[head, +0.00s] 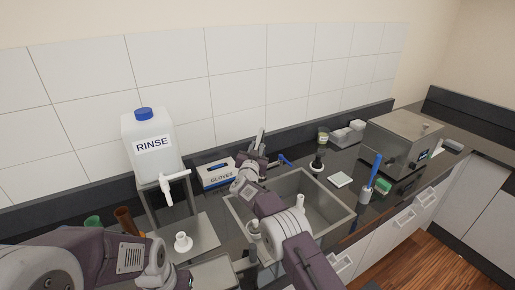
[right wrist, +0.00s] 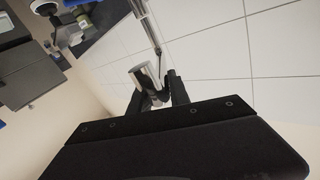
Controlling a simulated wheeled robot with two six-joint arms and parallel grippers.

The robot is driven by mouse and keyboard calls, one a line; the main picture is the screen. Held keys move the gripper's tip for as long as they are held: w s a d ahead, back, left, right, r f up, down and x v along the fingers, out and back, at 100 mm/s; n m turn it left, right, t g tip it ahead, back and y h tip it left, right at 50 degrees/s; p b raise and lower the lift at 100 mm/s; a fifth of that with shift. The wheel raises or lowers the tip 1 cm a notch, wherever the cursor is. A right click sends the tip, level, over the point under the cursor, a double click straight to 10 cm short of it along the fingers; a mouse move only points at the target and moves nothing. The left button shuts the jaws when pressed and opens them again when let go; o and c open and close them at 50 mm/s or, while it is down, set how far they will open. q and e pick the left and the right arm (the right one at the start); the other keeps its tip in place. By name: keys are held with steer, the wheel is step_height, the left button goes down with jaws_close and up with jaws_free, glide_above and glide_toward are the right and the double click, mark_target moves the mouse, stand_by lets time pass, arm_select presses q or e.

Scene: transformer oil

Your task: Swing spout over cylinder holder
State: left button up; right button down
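A metal faucet-like part (head: 262,138) stands at the back edge of the sink, with a blue lever (head: 286,160) beside it. My right gripper (head: 255,160) is at this part. In the right wrist view, my right gripper's fingers (right wrist: 160,88) are parted around a shiny metal cylinder (right wrist: 144,76) with a thin rod rising beyond it. I cannot tell whether they press on it. A white round upright piece (head: 183,241), possibly a holder, stands on a metal plate below the RINSE jug's white spigot (head: 174,186).
The RINSE jug (head: 152,148) stands on a metal stand at left. A GLOVES box (head: 219,174) sits behind the steel sink (head: 325,199). A metal appliance (head: 402,141) and a blue-handled brush (head: 375,170) are at right. My arms cover much of the front.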

steer(key=c, duration=1.3)
jaws_free()
steer(key=shift+a+r, duration=0.1)
steer(key=shift+w+a, duration=0.15)
steer(key=shift+a, duration=0.05)
steer(key=shift+s, duration=0.55)
steer(key=b+v, duration=0.5)
steer(key=v, duration=0.3)
steer(key=shift+b, duration=0.4)
